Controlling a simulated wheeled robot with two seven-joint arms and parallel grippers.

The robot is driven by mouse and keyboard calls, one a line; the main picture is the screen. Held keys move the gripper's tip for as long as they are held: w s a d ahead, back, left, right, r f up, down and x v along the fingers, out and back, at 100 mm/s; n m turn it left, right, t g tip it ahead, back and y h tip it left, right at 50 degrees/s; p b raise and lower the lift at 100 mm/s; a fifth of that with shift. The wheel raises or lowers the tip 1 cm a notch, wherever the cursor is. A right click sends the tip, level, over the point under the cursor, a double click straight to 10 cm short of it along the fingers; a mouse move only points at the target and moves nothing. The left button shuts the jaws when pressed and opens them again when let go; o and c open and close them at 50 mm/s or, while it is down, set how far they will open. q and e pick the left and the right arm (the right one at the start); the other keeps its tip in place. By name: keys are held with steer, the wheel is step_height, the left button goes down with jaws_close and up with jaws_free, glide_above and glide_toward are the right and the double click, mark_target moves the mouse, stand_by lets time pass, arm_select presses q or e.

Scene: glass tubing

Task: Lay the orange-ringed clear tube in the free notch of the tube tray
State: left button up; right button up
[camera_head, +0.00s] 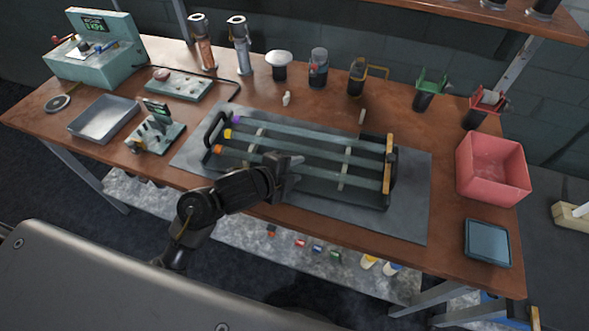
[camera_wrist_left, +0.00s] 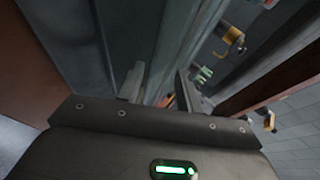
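The tube tray (camera_head: 390,203) lies on a grey mat on the bench, with dark end handles and a wooden strip at its right end. Several long clear tubes cross it. The orange-ringed tube (camera_head: 217,149) is the front one, with its orange end at the left. A yellow-ringed tube (camera_head: 228,133) and a purple-ringed tube (camera_head: 236,120) lie behind it. My left gripper (camera_head: 296,171) is over the front of the tray by the orange-ringed tube and hides part of it. Its fingers (camera_wrist_left: 160,82) stand apart in the wrist view. I cannot tell which notch is free.
A metal tray (camera_head: 103,119) and a small green instrument (camera_head: 155,133) stand to the left. A pink bin (camera_head: 491,166) and a blue-grey flat box (camera_head: 487,243) are at the right. Several holders and bottles line the back. The mat's right end is clear.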

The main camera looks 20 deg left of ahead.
arm_select(q)
steer(key=shift+o, duration=0.6)
steer(key=shift+d, duration=0.1)
steer(key=shift+r, duration=0.1)
steer(key=shift+s+r, duration=0.15)
steer(key=p+v, duration=0.5)
steer(key=v, duration=0.6)
steer(key=shift+s+a+p, duration=0.2)
steer(key=shift+s+p, duration=0.1)
steer(key=shift+p, duration=0.05)
steer(key=shift+r, duration=0.1)
